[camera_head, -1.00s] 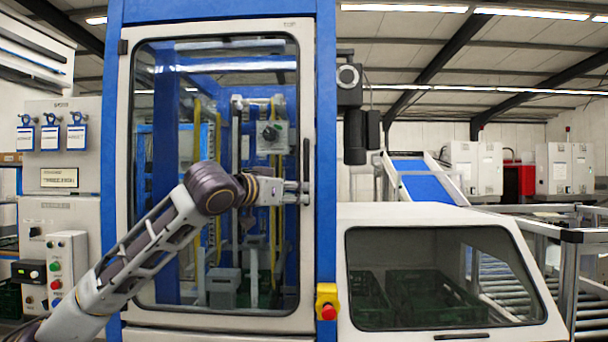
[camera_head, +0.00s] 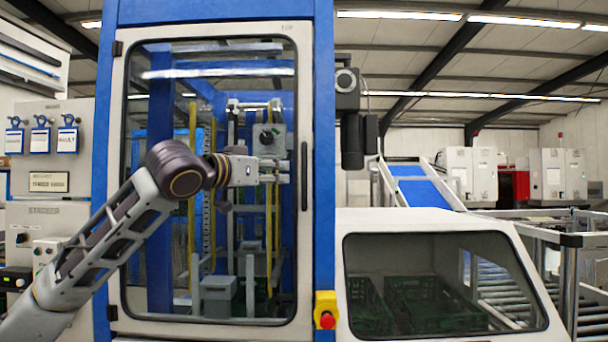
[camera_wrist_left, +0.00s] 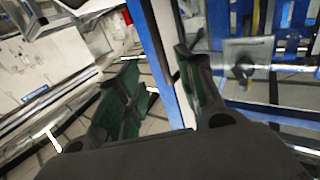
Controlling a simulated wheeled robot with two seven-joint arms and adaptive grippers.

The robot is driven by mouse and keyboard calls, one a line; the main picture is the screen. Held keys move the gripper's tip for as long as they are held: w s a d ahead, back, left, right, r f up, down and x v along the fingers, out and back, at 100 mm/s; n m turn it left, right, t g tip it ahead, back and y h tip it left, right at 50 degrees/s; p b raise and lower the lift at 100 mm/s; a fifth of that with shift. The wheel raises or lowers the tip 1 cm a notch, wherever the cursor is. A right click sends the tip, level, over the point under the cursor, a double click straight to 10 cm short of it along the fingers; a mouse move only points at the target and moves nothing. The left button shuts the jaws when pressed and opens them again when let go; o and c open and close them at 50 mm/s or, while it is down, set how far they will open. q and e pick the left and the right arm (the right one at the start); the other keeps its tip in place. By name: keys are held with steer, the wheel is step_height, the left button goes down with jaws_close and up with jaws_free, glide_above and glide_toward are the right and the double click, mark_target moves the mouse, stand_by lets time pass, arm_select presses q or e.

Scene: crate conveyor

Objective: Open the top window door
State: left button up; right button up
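The top window door (camera_head: 118,200) has a white frame around a large pane and looks closed in its blue housing. Its black vertical handle (camera_head: 304,176) is on the right side of the frame. My left gripper (camera_head: 284,172) is in front of the pane, just left of the handle, and looks apart from it. In the left wrist view, the two dark green-padded fingers of my left gripper (camera_wrist_left: 157,62) are spread, with nothing gripped between them. The white door frame and a blue post show past them. My right gripper is not in view.
A yellow box with a red emergency button (camera_head: 326,311) is on the post, lower right of the door. A lower white cover with a window (camera_head: 440,215) stands to the right. A control panel (camera_head: 45,225) is at the left. A black device (camera_head: 350,120) hangs beside the post.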

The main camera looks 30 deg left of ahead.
mark_target(303, 173)
arm_select(q)
steer(key=w+p, duration=0.1)
steer(key=w, duration=0.2)
steer(key=w+p, duration=0.2)
steer(key=w, duration=0.2)
steer(key=w+p, duration=0.1)
steer(key=w, duration=0.3)
steer(key=shift+w+d+r, duration=0.1)
steer(key=shift+w+d, duration=0.05)
steer(key=shift+d, duration=0.15)
steer(key=shift+w+p, duration=0.45)
steer(key=shift+w, duration=0.55)
jaws_close()
